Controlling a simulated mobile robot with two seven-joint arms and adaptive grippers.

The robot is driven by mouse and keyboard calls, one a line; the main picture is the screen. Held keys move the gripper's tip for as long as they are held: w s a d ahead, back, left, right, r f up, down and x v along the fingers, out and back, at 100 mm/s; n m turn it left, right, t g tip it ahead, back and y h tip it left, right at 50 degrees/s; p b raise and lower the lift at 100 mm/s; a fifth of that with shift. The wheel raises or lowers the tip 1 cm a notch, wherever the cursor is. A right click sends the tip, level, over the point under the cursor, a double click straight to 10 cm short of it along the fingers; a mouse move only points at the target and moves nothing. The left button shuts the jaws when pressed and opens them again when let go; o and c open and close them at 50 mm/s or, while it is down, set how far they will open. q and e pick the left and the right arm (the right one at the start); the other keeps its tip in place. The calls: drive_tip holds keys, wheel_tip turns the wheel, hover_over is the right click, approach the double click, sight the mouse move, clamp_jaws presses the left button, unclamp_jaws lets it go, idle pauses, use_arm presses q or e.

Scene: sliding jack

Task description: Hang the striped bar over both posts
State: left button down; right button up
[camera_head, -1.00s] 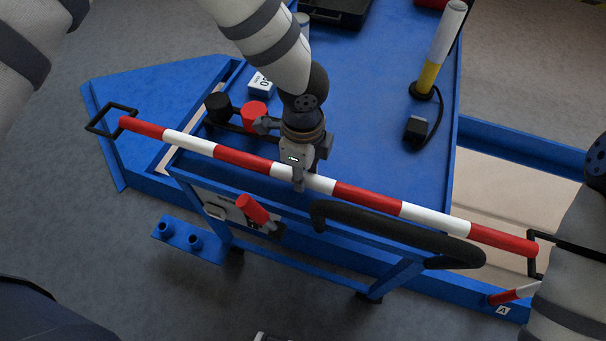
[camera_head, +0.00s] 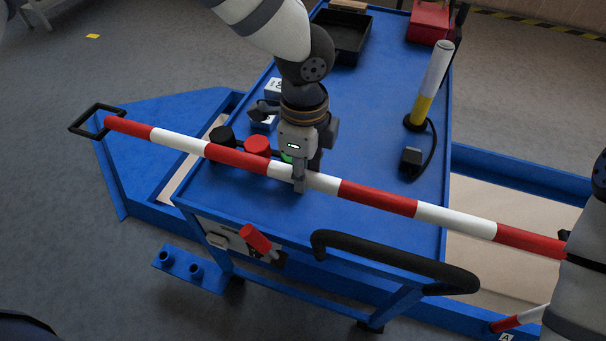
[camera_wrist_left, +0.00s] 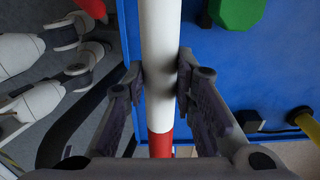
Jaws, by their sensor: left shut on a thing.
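The red-and-white striped bar (camera_head: 380,198) is held crosswise above the blue cart, sloping down to the right in the head view. A black wire loop (camera_head: 97,119) is at its left end; its right end is hidden behind my right arm. My left gripper (camera_head: 299,186) is shut on a white band near the bar's middle; in the left wrist view its fingers (camera_wrist_left: 160,82) flank the bar (camera_wrist_left: 159,40). A short red-and-white post (camera_head: 518,320) stands by the label A at lower right, partly hidden. I cannot make out a second post with certainty. My right gripper is out of view.
The cart top (camera_head: 390,120) carries a yellow-and-white column (camera_head: 431,85), a black tray (camera_head: 340,35), and black and red knobs (camera_head: 257,146). A black handle (camera_head: 400,258) and a tilted red cylinder (camera_head: 256,238) are at its front. A blue two-socket bracket (camera_head: 180,262) is at lower left.

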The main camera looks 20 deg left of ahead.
use_arm(q)
drive_tip(key=shift+r+p, duration=0.95)
drive_tip(key=shift+r, duration=2.75)
wheel_tip(320, 180, up, 8)
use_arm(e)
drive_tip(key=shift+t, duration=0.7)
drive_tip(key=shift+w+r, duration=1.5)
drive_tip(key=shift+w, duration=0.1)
use_arm(q)
drive_tip(key=shift+d, duration=0.1)
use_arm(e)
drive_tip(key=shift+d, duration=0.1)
